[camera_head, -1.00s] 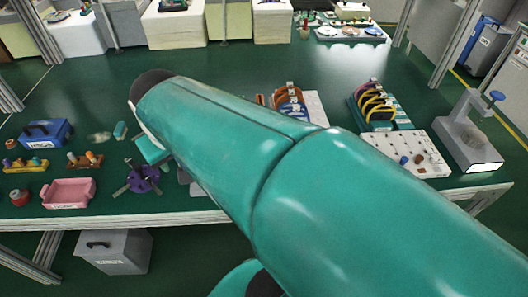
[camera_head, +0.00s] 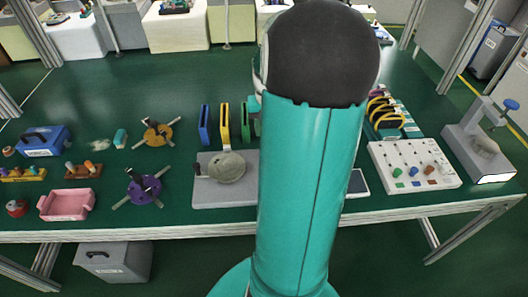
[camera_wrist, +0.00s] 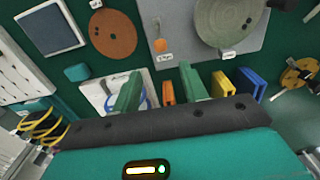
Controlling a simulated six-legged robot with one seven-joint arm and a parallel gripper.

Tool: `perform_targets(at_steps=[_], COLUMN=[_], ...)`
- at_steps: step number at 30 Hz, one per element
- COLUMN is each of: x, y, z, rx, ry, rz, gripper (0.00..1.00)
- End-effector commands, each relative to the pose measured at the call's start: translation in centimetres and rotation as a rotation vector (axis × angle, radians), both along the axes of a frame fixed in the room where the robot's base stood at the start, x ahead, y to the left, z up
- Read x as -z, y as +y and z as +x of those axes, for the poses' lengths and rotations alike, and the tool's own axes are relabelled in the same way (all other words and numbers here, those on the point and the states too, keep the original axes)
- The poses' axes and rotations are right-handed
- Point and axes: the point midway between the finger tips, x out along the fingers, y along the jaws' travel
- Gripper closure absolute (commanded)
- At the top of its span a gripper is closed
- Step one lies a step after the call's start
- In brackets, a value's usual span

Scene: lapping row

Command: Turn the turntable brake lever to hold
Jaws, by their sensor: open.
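The turntable is a round grey-beige disc (camera_head: 227,167) on a grey plate (camera_head: 222,195), left of my arm in the head view. In the wrist view the disc (camera_wrist: 228,20) and plate (camera_wrist: 182,42) are at the top. I cannot make out the brake lever for sure; a small dark part stands beside the tag. My gripper (camera_wrist: 160,86) is open and empty, its two green fingers apart, with the plate beyond the fingertips. My arm hides the gripper in the head view.
Blue (camera_head: 204,124) and yellow (camera_head: 223,122) upright holders stand behind the plate. A purple spoked hub (camera_head: 145,188) is to its left. A brown disc (camera_wrist: 113,34) and a framed pad (camera_wrist: 50,28) lie beside the plate. A knob board (camera_head: 412,165) is right of my arm.

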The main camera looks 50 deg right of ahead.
Motion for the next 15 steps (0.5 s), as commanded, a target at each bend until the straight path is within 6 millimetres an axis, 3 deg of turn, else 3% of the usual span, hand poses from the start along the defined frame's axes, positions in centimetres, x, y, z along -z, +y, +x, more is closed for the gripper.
perform_targets(at_steps=[15], x=[9.9], y=[0.0], z=[0.3], rx=[-0.002], ry=[0.001], rz=[0.004], gripper=[0.56])
